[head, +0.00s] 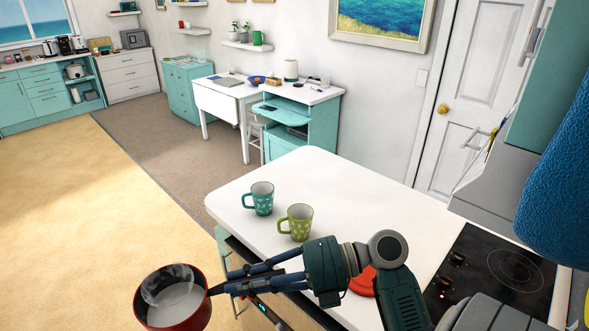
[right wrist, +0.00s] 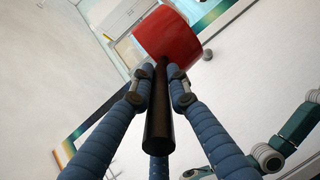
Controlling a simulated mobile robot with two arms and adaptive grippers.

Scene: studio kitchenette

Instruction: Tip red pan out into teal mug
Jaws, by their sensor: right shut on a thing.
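The red pan (head: 172,299) is at the lower left of the head view, off the left side of the white counter. Pale contents and a faint whitish haze show inside it; it looks roughly upright. My right gripper (head: 226,281) is shut on its handle. In the right wrist view, the fingers pinch the dark handle (right wrist: 160,118), with the red pan body (right wrist: 166,34) beyond. The teal mug (head: 261,198) stands upright on the counter, up and to the right of the pan and apart from it. My left gripper is not seen.
A green mug (head: 296,221) stands close to the teal mug, on the near side. A red object (head: 362,282), partly hidden by my arm, lies on the white counter (head: 340,190). A black cooktop (head: 490,280) is at right. The counter's far part is clear.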

